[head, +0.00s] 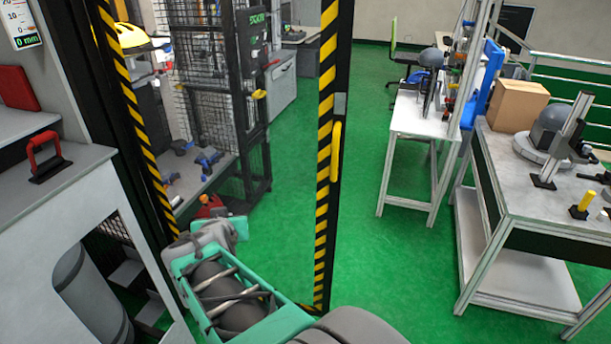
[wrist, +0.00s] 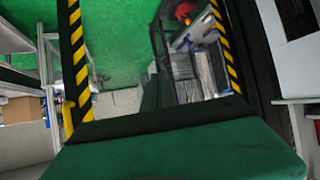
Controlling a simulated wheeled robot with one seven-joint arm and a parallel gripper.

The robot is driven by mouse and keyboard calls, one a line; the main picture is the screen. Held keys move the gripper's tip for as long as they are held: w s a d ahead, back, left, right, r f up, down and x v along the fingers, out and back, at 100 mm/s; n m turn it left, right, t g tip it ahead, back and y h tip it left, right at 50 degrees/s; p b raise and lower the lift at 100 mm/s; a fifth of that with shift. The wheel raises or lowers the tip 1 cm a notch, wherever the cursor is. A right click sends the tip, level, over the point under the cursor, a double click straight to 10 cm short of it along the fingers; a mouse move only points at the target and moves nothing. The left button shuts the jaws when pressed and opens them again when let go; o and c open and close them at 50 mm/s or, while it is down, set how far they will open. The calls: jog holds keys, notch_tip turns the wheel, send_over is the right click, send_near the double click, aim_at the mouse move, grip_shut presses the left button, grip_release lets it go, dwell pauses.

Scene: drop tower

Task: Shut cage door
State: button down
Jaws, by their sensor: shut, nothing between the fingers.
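The cage door (head: 325,150) is a tall dark frame with yellow-black striped edges and a see-through middle. It appears to stand swung open. Its yellow handle (head: 335,152) is on the right upright, with the other striped upright (head: 133,100) at left. My gripper (head: 228,232) is low in front of the door's left part, well left of the handle; it is shut and empty. Whether it touches the door cannot be told. In the wrist view the door's striped edge (wrist: 75,50) and handle (wrist: 67,120) show at left, above a large dark green surface filling the bottom.
At left is a grey bench (head: 60,180) with a red handle (head: 45,155). Behind the door stands a black mesh rack (head: 215,90). A white table (head: 425,125) and a workbench (head: 540,200) with a cardboard box (head: 517,105) are at right. Green floor is clear between.

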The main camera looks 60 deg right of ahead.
jog(key=s+d+m+g+h+b, duration=0.15)
jog(key=s+d+h, duration=0.3)
jog(key=d, duration=0.45)
jog(key=m+h, duration=0.3)
jog(key=h, duration=0.1)
send_near(310, 157)
jog(key=shift+n+y, duration=0.25)
jog(key=x, duration=0.2)
jog(key=p+x, duration=0.1)
jog(key=x, duration=0.1)
jog(key=p+x, duration=0.1)
jog(key=x, duration=0.2)
jog(key=shift+s+r, duration=0.15)
jog(key=shift+r, duration=0.15)
